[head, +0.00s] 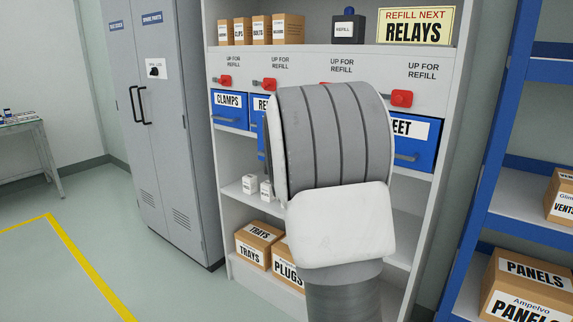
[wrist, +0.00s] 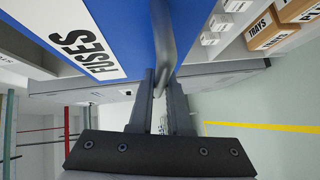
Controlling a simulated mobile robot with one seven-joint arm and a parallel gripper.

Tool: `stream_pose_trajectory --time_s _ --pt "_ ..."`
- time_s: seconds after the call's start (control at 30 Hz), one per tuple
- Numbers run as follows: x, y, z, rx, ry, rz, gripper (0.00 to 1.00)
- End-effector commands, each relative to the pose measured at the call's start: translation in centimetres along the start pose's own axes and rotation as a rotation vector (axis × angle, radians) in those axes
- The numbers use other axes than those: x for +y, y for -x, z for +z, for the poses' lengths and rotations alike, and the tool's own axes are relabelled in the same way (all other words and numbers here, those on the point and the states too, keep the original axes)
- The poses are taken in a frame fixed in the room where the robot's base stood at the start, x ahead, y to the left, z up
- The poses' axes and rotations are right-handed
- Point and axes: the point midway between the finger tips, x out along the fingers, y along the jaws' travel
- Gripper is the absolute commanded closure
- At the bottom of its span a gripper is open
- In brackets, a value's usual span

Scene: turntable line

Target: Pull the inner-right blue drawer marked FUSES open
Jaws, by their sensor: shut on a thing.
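The blue FUSES drawer (wrist: 112,22) fills the upper left of the wrist view, with its white label (wrist: 85,45) turned sideways. Its grey bar handle (wrist: 163,35) runs down the front of the drawer. My gripper (wrist: 161,84) is shut on this handle, one finger on each side. In the head view my arm hides the FUSES drawer, its handle and my gripper. From these frames I cannot tell how far the drawer stands out.
The blue CLAMPS drawer (head: 230,110) and a partly hidden drawer lettered RE (head: 260,118) are left of my arm. A drawer lettered EET (head: 415,148) is right. Red knobs (head: 401,99) sit above. Boxes (head: 252,247) stand below; grey lockers (head: 160,130) flank left.

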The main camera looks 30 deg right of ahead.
Motion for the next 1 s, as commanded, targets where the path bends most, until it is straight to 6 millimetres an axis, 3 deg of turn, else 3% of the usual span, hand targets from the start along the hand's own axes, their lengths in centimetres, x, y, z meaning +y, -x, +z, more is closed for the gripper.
stream_pose_trajectory --time_s 0.57,0.6,0.73,1.0 --pt "-0.25 0.83 -0.83 -0.001 0.001 -0.001 1.0" --pt "-0.24 0.83 -0.83 -0.001 0.001 -0.001 0.79" --pt "-0.23 0.82 -0.84 0.0 0.001 -0.001 0.55" --pt "-0.22 0.82 -0.84 0.0 0.001 0.0 0.54"
